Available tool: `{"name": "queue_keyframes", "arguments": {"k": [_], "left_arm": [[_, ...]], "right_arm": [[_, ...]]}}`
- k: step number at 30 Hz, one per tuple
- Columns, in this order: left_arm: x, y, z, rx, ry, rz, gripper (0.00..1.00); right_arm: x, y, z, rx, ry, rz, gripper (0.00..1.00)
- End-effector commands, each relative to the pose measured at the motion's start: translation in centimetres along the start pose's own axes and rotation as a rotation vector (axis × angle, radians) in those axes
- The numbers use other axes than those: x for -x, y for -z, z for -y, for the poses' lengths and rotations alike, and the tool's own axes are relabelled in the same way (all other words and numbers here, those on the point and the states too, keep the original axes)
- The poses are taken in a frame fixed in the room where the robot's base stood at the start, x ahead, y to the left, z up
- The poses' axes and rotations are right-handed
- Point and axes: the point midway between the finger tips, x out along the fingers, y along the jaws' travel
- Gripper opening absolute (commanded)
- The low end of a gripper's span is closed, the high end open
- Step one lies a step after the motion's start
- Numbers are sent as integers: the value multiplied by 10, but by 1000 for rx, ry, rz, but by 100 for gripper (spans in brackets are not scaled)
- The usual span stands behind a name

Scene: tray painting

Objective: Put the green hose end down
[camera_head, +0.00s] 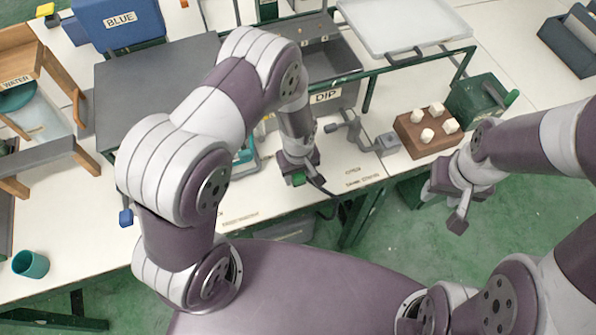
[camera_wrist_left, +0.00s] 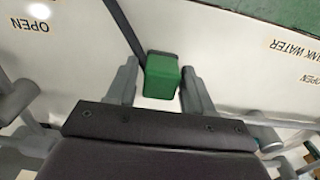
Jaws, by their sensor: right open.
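The green hose end (camera_head: 298,179) is a small green block at my left gripper (camera_head: 308,182), just above or on the front edge of the white table. In the left wrist view the green hose end (camera_wrist_left: 162,76) sits between the two fingers of my left gripper (camera_wrist_left: 161,85), with narrow gaps showing beside it, so the jaws look open around it. A dark hose (camera_wrist_left: 123,28) runs up and left from it. I cannot tell whether it rests on the table. My right gripper (camera_head: 450,205) is open and empty beyond the table's front edge.
A grey bin marked DIP (camera_head: 325,97) stands behind my left gripper. A brown block with white knobs (camera_head: 415,145) and a green box (camera_head: 475,98) stand at the right. A grey clamp-like fixture (camera_head: 365,135) lies between. A teal cup (camera_head: 30,264) is at far left.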

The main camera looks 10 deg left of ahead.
Motion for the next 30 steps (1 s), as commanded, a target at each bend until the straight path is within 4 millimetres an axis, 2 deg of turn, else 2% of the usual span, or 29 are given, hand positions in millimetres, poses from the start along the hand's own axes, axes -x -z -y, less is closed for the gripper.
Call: {"name": "queue_keyframes", "arguments": {"k": [8,12,14,21,27,30], "left_arm": [[1,0,0,0,0,0,66],[11,0,-1,0,-1,-1,66],[23,1,-1,0,-3,-3,66],[87,1,-1,0,-4,-3,66],[120,0,0,-2,-2,-1,66],[142,2,13,-74,-12,-12,66]], "right_arm": [[0,0,0,0,0,0,43],[2,0,0,0,0,0,43],[2,0,0,0,0,0,43],[-1,0,0,0,0,0,43],[-2,0,0,0,0,0,43],[-1,0,0,0,0,0,43]]}}
